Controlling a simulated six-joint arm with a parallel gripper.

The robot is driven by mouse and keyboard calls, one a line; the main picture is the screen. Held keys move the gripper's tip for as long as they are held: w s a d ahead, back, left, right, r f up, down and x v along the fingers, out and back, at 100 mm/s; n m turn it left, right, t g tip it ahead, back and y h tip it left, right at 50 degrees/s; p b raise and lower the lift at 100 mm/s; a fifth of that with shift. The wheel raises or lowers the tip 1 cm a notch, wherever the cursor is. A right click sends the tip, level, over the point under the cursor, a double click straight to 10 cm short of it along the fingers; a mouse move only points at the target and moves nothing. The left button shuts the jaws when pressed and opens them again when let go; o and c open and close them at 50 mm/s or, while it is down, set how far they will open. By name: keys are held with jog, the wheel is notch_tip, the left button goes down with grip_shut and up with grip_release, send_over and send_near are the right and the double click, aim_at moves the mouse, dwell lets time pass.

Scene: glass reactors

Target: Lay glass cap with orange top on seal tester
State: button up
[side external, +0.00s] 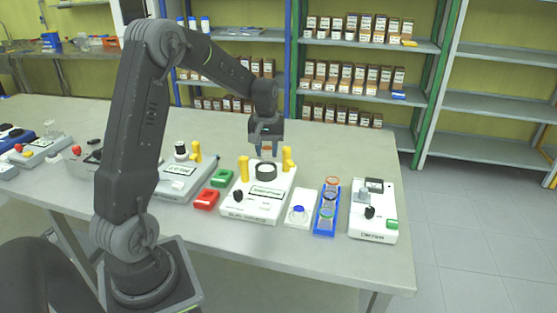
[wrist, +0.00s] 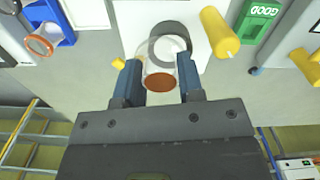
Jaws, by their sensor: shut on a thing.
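My gripper (wrist: 160,70) is shut on a clear glass cap with an orange top (wrist: 160,82), held between its two blue fingers. In the side external view my gripper (side external: 266,153) is just above the white seal tester (side external: 240,210), near its black ring (side external: 266,171). In the wrist view the glass body overlaps the ring (wrist: 178,32) on the tester. I cannot tell whether the cap touches it. The cap is hard to make out in the side external view. Yellow posts (side external: 244,168) (side external: 288,160) stand on both sides of the ring.
A blue rack (side external: 326,210) with several glass pieces stands right of the tester, beside a white pad with a blue-topped item (side external: 298,213). Another white device (side external: 373,212) is farther right. Green (side external: 221,178) and red (side external: 206,199) boxes lie left. The table behind is clear.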

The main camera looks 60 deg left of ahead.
aim_at(266, 169)
jog(key=shift+w+a+f, duration=0.35)
jog(key=shift+a+f, duration=0.35)
jog(key=shift+a, duration=0.2)
jog(key=shift+w+a+f, duration=0.3)
jog(key=shift+a+f, duration=0.4)
jog(key=shift+a, duration=0.15)
jog(key=shift+f, duration=1.55)
dwell(0.7)
jog(key=o, duration=1)
jog(key=shift+c, duration=0.2)
jog(key=shift+o, duration=0.5)
jog(key=shift+o, duration=1.1)
